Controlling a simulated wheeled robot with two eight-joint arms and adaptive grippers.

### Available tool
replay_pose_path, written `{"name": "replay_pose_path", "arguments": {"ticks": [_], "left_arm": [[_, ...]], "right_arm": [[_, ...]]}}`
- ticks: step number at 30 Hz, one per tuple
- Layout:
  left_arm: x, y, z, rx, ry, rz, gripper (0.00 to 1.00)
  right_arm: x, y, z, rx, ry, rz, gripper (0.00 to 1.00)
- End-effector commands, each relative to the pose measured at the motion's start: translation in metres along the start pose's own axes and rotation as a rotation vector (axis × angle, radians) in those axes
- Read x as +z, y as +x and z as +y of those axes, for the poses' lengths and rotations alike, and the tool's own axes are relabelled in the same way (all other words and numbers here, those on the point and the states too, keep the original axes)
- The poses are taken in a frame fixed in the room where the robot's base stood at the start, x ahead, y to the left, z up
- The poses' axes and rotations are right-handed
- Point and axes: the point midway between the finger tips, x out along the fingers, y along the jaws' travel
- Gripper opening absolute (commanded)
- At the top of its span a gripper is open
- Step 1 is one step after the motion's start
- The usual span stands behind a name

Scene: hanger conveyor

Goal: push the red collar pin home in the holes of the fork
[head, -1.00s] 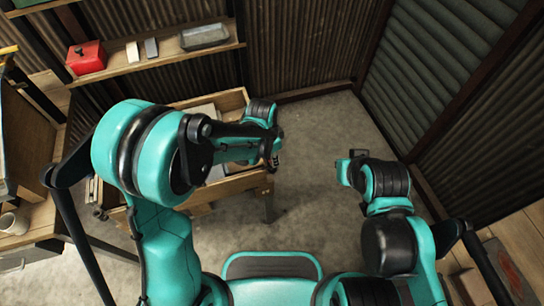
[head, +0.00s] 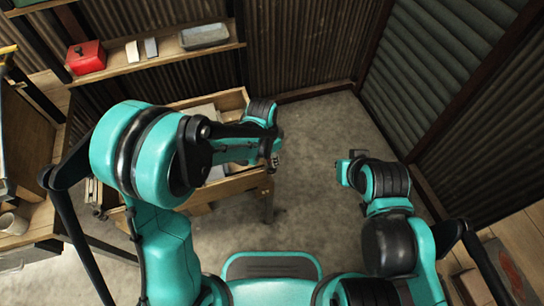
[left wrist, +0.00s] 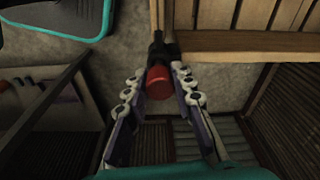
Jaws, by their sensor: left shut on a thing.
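The red collar pin (left wrist: 158,84) shows in the left wrist view as a short red cylinder with its end facing the camera. My left gripper (left wrist: 157,76) has a finger on each side of it and is shut on it. Beyond the red part is a dark, narrow piece (left wrist: 160,48), which may be the fork; its holes and how deep the pin sits are hidden. In the head view my left gripper (head: 275,162) is small, beside the right end of the wooden workbench. My right gripper (head: 350,165) is folded near the picture's middle right; its fingers are not clear.
The wooden workbench (head: 262,184) with raised edges stands under my left arm. A shelf (head: 160,55) on the back wall holds a red box (head: 86,57) and a grey tray (head: 205,36). Bare concrete floor (head: 310,130) lies between my arms.

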Motion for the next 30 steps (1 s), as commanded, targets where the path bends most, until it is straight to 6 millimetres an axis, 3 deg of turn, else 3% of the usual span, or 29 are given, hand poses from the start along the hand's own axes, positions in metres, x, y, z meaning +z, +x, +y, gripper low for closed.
{"name": "replay_pose_path", "arguments": {"ticks": [30], "left_arm": [[0.001,0.012,0.000,0.000,0.000,0.000,0.00]], "right_arm": [[0.006,0.009,0.000,0.000,0.000,0.000,0.00]]}}
